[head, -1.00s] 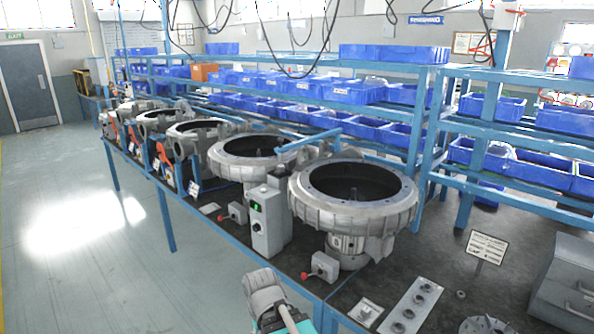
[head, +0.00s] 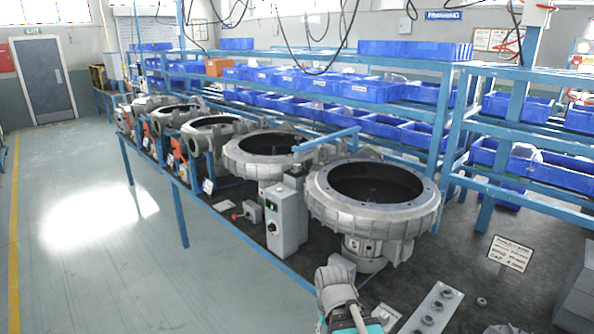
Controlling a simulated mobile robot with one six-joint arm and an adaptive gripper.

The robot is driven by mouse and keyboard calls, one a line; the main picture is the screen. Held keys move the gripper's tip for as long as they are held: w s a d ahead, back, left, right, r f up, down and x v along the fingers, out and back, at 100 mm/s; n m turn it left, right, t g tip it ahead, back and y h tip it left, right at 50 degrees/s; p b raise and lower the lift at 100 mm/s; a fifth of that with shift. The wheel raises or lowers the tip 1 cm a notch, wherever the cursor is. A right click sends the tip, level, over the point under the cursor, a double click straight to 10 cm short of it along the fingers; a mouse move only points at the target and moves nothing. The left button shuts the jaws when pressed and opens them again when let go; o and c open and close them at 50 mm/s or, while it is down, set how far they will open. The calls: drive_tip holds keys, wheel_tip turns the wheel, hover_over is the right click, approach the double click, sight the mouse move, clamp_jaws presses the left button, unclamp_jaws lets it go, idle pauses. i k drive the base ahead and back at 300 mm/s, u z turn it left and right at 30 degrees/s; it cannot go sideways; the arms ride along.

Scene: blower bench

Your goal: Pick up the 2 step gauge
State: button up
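I cannot make out a part that is clearly the 2 step gauge in the head view. A light metal plate (head: 437,308) with several round dark pieces lies on the dark bench top at the bottom right. A small pale plate (head: 386,316) lies to its left, partly covered by my arm. Part of my arm, grey and teal, rises at the bottom centre in front of the bench edge. My gripper is not in view, so its state and any contact are hidden.
Large round metal blower housings (head: 375,200) stand in a row along the bench. A grey control box (head: 286,220) stands between two of them. Blue bins (head: 412,50) fill the racks behind. A sign card (head: 510,253) stands at right. The floor (head: 90,270) at left is clear.

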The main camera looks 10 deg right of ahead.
sight(297, 167)
drive_tip(key=z, duration=0.1)
drive_tip(key=i, duration=1)
drive_tip(key=u, duration=0.05)
